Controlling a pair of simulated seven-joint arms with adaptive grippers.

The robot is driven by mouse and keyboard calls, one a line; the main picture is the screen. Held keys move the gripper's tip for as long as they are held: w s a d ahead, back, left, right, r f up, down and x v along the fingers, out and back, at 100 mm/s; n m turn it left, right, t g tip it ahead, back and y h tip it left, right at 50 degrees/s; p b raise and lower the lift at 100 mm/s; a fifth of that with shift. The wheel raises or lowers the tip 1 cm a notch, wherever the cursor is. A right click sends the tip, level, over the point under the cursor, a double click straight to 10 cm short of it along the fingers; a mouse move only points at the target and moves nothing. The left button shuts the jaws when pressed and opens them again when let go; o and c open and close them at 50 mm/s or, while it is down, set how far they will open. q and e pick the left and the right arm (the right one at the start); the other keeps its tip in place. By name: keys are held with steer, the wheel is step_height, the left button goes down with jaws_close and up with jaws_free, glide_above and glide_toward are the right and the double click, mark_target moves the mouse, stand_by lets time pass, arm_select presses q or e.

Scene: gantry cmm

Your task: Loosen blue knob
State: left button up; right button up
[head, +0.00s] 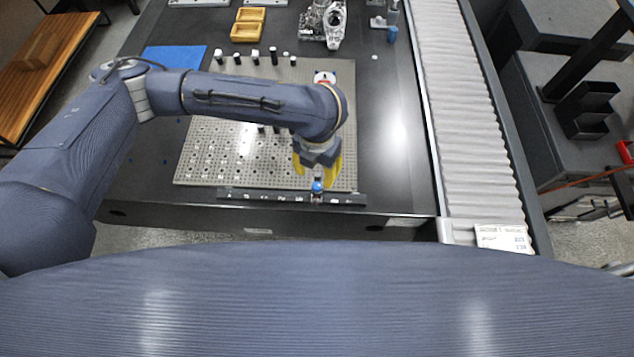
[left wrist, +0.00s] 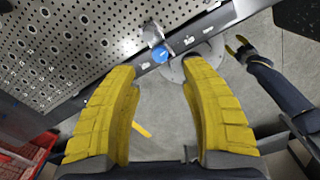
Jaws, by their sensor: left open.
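The blue knob (head: 317,187) is a small round cap on the dark rail (head: 250,195) along the front edge of the perforated plate. In the left wrist view the blue knob (left wrist: 160,54) shows beyond the fingertips, with bare metal beside it. My left gripper (head: 318,175) is open, with its yellow fingers spread above and around the knob's place in the head view. In the left wrist view, the left gripper (left wrist: 157,68) has nothing between its fingers. My right gripper (left wrist: 236,45) shows small at the right of the left wrist view, its yellow fingers apart, away from the knob.
The perforated plate (head: 210,160) carries several black-and-white posts behind my left arm. A roller conveyor (head: 465,110) runs along the right. The dark table right of the plate is mostly clear.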

mark_target(317, 185)
arm_select(q)
steer(key=shift+f, duration=3.65)
steer(key=shift+c, duration=0.3)
jaws_close()
